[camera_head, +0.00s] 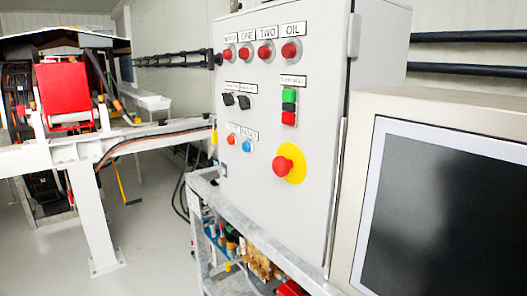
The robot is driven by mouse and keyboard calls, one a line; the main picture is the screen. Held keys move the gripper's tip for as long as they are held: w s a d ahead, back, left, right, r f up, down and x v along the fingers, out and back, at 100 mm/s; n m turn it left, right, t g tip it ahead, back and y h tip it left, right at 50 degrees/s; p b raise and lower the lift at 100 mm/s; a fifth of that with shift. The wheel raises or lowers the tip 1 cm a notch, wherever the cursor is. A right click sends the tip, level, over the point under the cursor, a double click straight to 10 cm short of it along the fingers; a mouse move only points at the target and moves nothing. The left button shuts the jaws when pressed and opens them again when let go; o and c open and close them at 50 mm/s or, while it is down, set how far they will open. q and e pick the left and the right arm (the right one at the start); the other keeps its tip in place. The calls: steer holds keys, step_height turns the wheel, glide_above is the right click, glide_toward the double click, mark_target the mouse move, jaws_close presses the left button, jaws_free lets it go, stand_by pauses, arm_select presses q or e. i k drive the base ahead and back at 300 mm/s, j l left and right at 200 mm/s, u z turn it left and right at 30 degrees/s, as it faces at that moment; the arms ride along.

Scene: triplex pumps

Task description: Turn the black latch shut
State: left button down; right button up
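A light grey control cabinet (255,180) stands in the middle of the head view, its front panel facing left. A small black part (218,59) shows at the panel's upper left edge; I cannot tell whether it is a latch or part of the black rail behind. Two black rotary knobs, a left one (228,99) and a right one (244,102), sit side by side on the panel under a label. Which black part is the latch, and whether it is open or shut, I cannot tell. Neither of my grippers is in view.
The panel also carries red buttons (265,51), a green-and-red switch block (289,106) and a red emergency stop (283,166). A monitor (450,210) stands close at right. A metal frame (215,215) is below. White beams (95,215) stand left; floor between is clear.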

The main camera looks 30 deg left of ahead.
mark_target(210, 51)
steer(key=u, duration=1.3)
